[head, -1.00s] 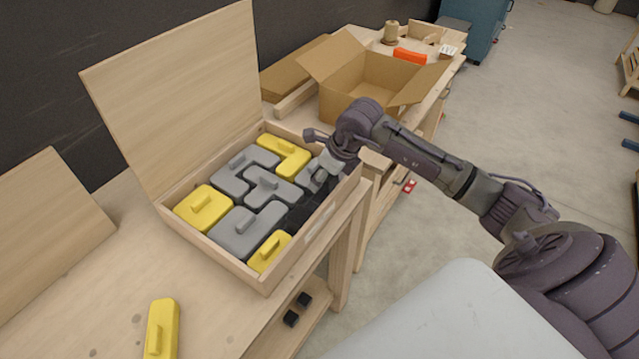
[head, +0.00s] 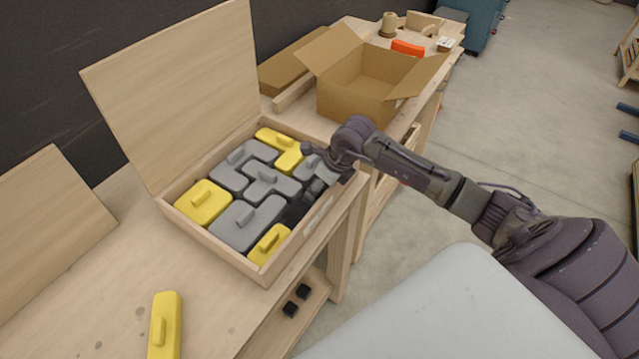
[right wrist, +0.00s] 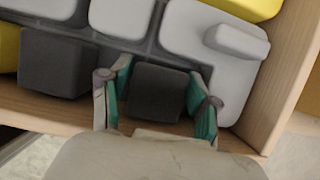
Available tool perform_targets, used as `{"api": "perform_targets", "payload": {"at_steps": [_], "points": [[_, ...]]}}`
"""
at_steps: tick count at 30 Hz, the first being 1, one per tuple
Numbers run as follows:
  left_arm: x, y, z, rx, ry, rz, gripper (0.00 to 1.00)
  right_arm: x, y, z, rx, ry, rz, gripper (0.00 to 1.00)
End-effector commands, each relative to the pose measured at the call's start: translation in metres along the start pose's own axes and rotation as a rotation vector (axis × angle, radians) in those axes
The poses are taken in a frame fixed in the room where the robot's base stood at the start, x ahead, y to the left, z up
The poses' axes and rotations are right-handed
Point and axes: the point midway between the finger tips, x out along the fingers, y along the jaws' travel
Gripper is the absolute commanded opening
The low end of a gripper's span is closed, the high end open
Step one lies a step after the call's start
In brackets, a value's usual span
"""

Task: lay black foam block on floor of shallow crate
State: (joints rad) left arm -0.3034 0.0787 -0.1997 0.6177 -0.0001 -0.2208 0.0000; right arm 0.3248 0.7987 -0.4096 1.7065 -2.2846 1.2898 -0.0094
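The shallow crate (head: 216,262) is a light wooden box with a raised lid, largely filled with grey and yellow blocks. My right gripper (right wrist: 160,90) is down at the crate's near long side. Its green-padded fingers stand on both sides of a black foam block (right wrist: 158,93) and look closed on it. The block is inside the crate, close to the wooden wall; its underside is hidden, so I cannot tell whether it touches the floor. A second black block (right wrist: 58,65) lies to its left, also visible in the head view (head: 294,214). My left gripper is out of view.
A grey block (right wrist: 210,50) with a handle lies close to the right finger. A yellow block (head: 165,325) rests on the bench outside the crate. An open cardboard box (head: 350,105) stands behind. Small black cubes (head: 290,309) lie on the lower shelf.

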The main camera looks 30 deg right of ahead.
Motion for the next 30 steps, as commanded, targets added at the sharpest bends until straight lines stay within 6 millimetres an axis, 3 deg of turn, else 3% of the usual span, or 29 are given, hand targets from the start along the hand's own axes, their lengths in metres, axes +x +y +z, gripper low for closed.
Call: {"api": "perform_targets", "payload": {"at_steps": [8, 21, 30], "points": [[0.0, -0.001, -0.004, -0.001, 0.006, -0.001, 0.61, -0.008, -0.001, 0.001, -0.001, -0.001, -0.001, 0.61], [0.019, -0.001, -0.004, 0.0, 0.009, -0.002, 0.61, -0.094, -0.001, 0.0, -0.003, -0.002, -0.005, 0.61], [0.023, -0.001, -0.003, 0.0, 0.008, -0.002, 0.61, -0.121, 0.0, 0.001, 0.0, 0.0, 0.0, 0.61]]}}
